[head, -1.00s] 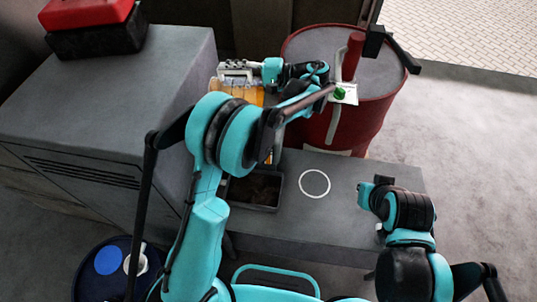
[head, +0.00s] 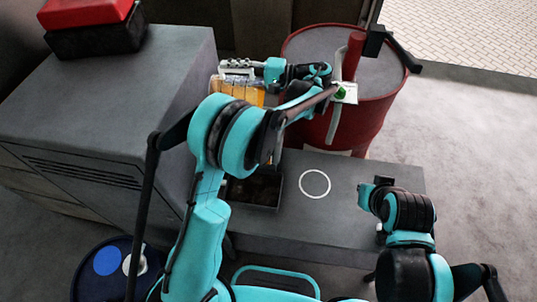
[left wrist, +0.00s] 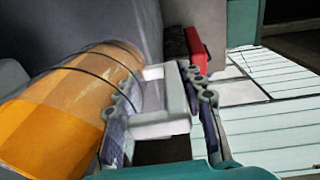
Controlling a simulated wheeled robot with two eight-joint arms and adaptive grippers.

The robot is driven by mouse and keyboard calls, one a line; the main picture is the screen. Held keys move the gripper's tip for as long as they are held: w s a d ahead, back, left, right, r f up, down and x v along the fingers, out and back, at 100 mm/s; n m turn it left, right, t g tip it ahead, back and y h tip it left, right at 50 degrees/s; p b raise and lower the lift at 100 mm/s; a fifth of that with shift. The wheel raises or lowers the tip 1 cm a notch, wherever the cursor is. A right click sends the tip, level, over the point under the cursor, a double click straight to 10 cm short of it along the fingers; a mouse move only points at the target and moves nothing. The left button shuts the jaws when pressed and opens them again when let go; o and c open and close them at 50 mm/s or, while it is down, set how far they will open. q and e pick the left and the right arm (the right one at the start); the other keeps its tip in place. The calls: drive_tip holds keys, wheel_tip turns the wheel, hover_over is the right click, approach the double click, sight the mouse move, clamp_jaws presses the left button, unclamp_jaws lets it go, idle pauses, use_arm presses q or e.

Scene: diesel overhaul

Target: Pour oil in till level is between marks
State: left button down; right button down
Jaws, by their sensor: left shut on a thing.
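A clear jug (head: 238,92) with amber oil in it is held high beside the grey cabinet, behind my left arm. In the left wrist view the jug (left wrist: 70,105) is tilted, with dark bands around it and amber filling much of its body. My left gripper (head: 240,68) is shut on the jug's pale handle (left wrist: 162,122). My right gripper (head: 368,192) hangs empty above the right part of the low bench; its finger opening is not clear. My left arm hides the space under the jug. I cannot make out the level marks or a pouring stream.
A dark open tray (head: 262,206) and a white ring (head: 314,184) are on the low grey bench (head: 335,222). A red drum (head: 372,118) with a pump stands behind. A grey cabinet (head: 95,90) bears a red-and-black box (head: 92,22). A blue drum (head: 88,285) stands front left.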

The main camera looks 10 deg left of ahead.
sight(224, 78)
idle(0.5)
use_arm(q)
drive_tip(key=shift+a, duration=0.3)
drive_tip(key=a+f+h+p, duration=0.1)
drive_tip(key=a+f+h, duration=0.1)
drive_tip(key=shift+a+h+p, duration=0.25)
drive_tip(key=shift+h+p, duration=0.15)
drive_tip(key=shift+f, duration=0.2)
drive_tip(key=shift+d, duration=0.1)
drive_tip(key=shift+r, duration=0.15)
drive_tip(key=a+r+p, duration=0.3)
drive_tip(key=r+p, duration=0.4)
drive_tip(key=r, duration=0.4)
drive_tip(key=shift+r, duration=0.35)
